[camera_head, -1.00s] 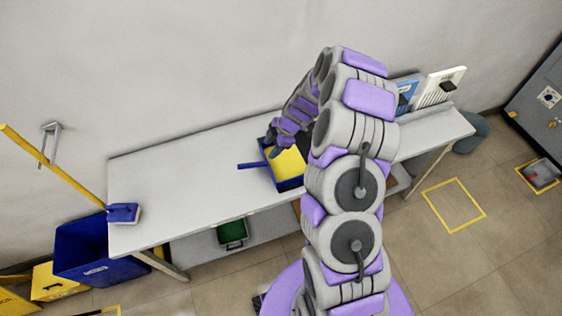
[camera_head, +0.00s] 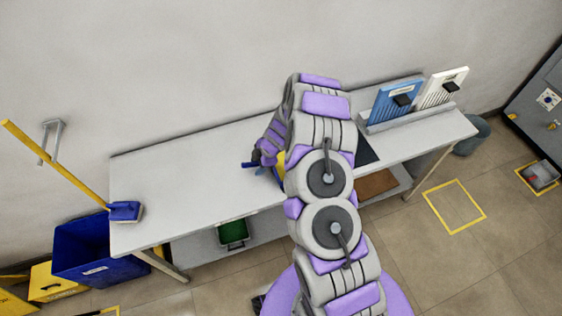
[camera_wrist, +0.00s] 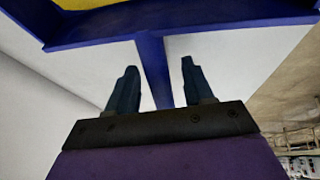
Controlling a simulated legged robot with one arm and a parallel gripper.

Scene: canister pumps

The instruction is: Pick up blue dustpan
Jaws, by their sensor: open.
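The blue dustpan (camera_wrist: 200,28) with a yellow inside lies on the white table. In the wrist view its pan fills the top and its blue handle (camera_wrist: 154,68) runs down between my two fingers. My gripper (camera_wrist: 157,85) is open, with one finger on each side of the handle and white table showing in the gaps. In the head view the handle end (camera_head: 248,165) sticks out left of my gripper (camera_head: 258,160), and my arm hides most of the pan.
The white table (camera_head: 180,180) is clear on its left. A broom with a blue head (camera_head: 124,212) and yellow stick leans at its left end, above a blue bin (camera_head: 85,250). Blue and white boards (camera_head: 398,100) stand in a rack at the right.

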